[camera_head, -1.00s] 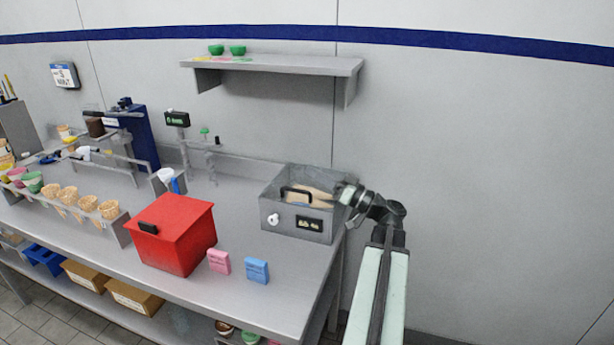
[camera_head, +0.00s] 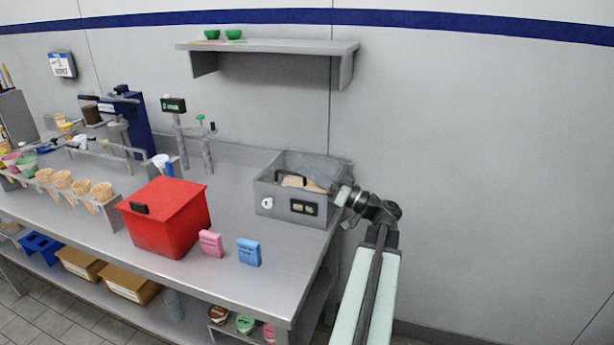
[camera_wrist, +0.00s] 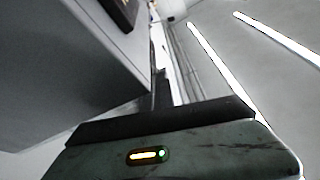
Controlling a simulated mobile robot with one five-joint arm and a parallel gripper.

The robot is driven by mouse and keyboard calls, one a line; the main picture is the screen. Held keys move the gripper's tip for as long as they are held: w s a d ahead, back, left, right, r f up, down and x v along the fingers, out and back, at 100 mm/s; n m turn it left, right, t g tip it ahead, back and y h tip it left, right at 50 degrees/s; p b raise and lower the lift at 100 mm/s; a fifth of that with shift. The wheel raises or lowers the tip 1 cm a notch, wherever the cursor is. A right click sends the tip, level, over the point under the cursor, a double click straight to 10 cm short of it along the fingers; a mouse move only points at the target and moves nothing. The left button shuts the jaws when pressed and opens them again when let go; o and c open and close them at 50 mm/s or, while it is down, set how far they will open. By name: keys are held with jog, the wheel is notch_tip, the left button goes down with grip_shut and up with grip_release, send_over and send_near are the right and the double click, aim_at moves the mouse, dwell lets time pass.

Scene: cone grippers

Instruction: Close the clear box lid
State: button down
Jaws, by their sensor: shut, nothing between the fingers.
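The grey box (camera_head: 264,203) stands near the right end of the counter, with a lock on its front and a black display. Its clear lid (camera_head: 322,166) shows as a see-through panel slanting up over the back and right of the box; its exact angle is hard to tell. A black handle and pale contents show inside. My gripper (camera_head: 341,194) is shut and empty at the box's right side, close to the lid's edge; I cannot tell if they touch. In the wrist view, a grey wall, likely the box (camera_wrist: 70,65), fills the left beside my fingers (camera_wrist: 161,85).
A red box (camera_head: 165,222) stands to the left on the counter (camera_head: 215,270). A pink packet (camera_head: 211,243) and a blue packet (camera_head: 249,252) stand in front of the grey box. Cones in a rack (camera_head: 75,188) are farther left. A shelf (camera_head: 270,46) hangs above.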

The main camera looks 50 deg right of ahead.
jog(key=shift+f, duration=0.15)
jog(key=r+p, duration=0.5)
jog(key=shift+w+d+r, duration=0.15)
jog(key=shift+w+d, duration=0.05)
jog(key=shift+d, duration=0.05)
jog(key=shift+s+d+f+b, duration=0.2)
jog(key=shift+s+f+b, duration=0.3)
jog(key=shift+s+f, duration=0.1)
jog(key=shift+s+d+f+b, duration=0.15)
jog(key=shift+s+f+b, duration=0.35)
jog(key=shift+s+f, duration=0.05)
jog(key=b+v, duration=0.2)
jog(key=v, duration=0.5)
jog(key=shift+s+d, duration=0.2)
jog(key=shift+s, duration=0.1)
jog(key=shift+r, duration=0.15)
